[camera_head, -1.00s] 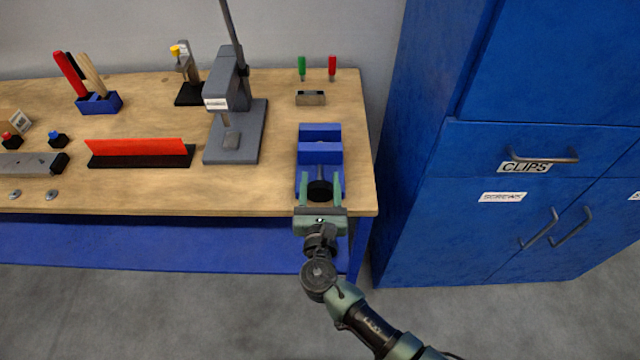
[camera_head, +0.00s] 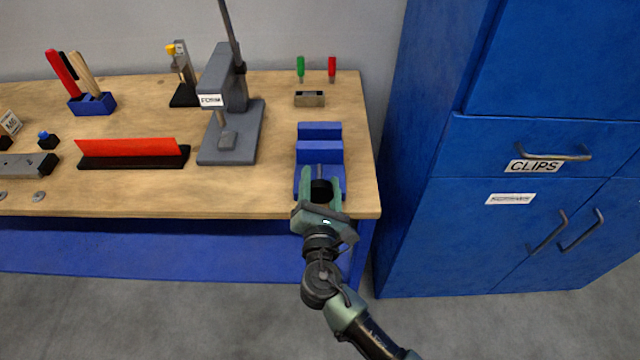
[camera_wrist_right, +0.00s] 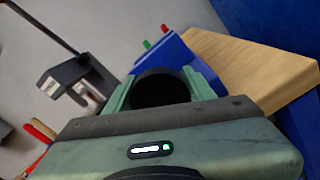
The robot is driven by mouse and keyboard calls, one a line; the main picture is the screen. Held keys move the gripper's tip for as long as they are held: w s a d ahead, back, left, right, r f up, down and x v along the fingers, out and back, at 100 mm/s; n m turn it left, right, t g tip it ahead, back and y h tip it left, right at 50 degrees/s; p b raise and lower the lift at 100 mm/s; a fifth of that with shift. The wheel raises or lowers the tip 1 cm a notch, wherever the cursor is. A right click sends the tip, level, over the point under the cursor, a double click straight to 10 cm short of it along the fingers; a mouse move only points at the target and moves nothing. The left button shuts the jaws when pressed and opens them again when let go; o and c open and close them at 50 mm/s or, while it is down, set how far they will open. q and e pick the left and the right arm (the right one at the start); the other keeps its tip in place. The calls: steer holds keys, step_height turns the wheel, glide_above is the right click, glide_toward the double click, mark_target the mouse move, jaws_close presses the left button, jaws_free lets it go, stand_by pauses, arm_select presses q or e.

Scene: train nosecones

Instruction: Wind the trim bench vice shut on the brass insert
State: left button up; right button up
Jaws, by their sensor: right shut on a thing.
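The blue bench vice (camera_head: 320,152) stands at the right end of the wooden bench, with its two jaw blocks apart and a gap between them. I cannot make out a brass insert in either view. My right gripper (camera_head: 320,180) is at the front of the vice, shut on its round black knob (camera_head: 321,191), one finger on each side. In the right wrist view the black knob (camera_wrist_right: 160,89) sits between the green fingers, with the blue vice body (camera_wrist_right: 174,54) behind it. My left gripper is not in view.
A grey press (camera_head: 231,120) stands left of the vice. A small grey-brown block (camera_head: 309,99) and green (camera_head: 300,68) and red (camera_head: 332,68) handled tools are behind it. A blue cabinet (camera_head: 460,220) stands to the right, beyond a gap.

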steer(key=shift+f, duration=0.1)
steer(key=o, duration=1.4)
steer(key=shift+a+f, duration=0.1)
